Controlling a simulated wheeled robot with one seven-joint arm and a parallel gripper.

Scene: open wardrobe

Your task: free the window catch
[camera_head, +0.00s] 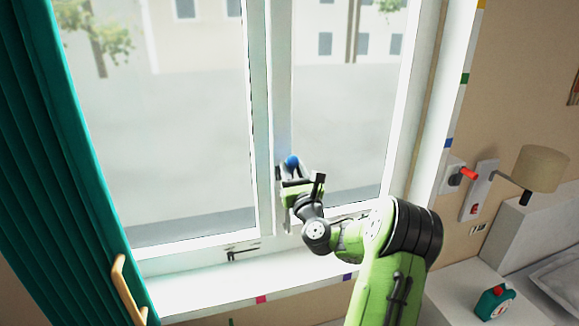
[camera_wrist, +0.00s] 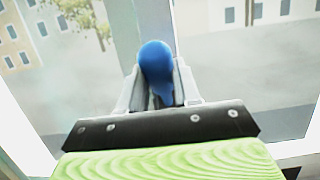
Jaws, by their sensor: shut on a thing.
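The window catch shows as a blue rounded knob (camera_head: 292,161) on the upright frame between the two panes. In the wrist view the blue knob (camera_wrist: 156,62) sits between the two fingers, with its lower part tapering down between them. My gripper (camera_head: 289,172) is at the knob, shut on it; it also shows in the wrist view (camera_wrist: 157,85). The base of the catch is hidden behind my fingers. The window (camera_head: 262,120) has a left and a right pane, and both look closed.
A teal curtain (camera_head: 60,150) hangs at the left, with a wooden handle (camera_head: 122,285) by it. A dark latch (camera_head: 243,253) is on the lower frame. A red-tipped wall fitting (camera_head: 467,174) and a lamp (camera_head: 540,168) are at the right. The white sill (camera_head: 240,287) looks mostly clear.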

